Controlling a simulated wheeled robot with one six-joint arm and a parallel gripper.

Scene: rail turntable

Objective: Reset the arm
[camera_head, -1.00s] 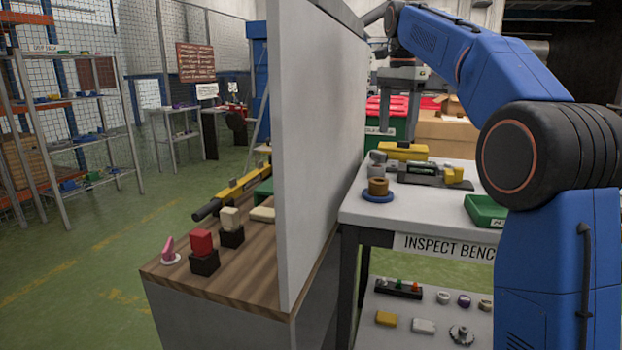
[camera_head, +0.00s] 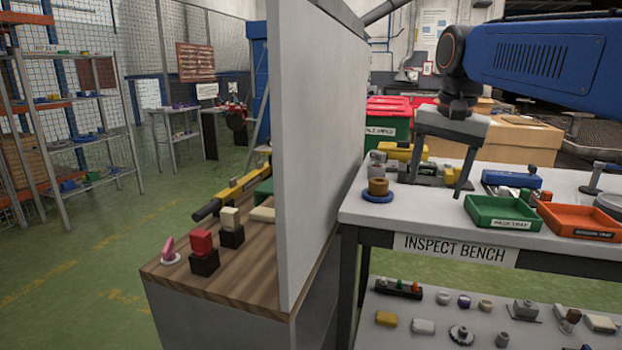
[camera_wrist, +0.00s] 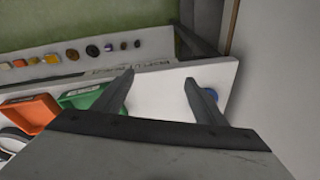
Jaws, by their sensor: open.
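My gripper (camera_head: 440,165) hangs in the air over the inspect bench (camera_head: 345,212) in the head view, its two fingers apart and pointing down, with nothing between them. In the wrist view my gripper (camera_wrist: 163,85) also shows open and empty, with the white bench top (camera_wrist: 150,100) behind its fingers. The blue arm comes in from the upper right of the head view.
The grey partition (camera_head: 320,130) stands left of my gripper. A brass part on a blue disc (camera_head: 378,190), a green tray (camera_head: 500,213) and an orange tray (camera_head: 578,222) are on the bench. A lower shelf holds several small parts. The green floor (camera_head: 100,270) at left is clear.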

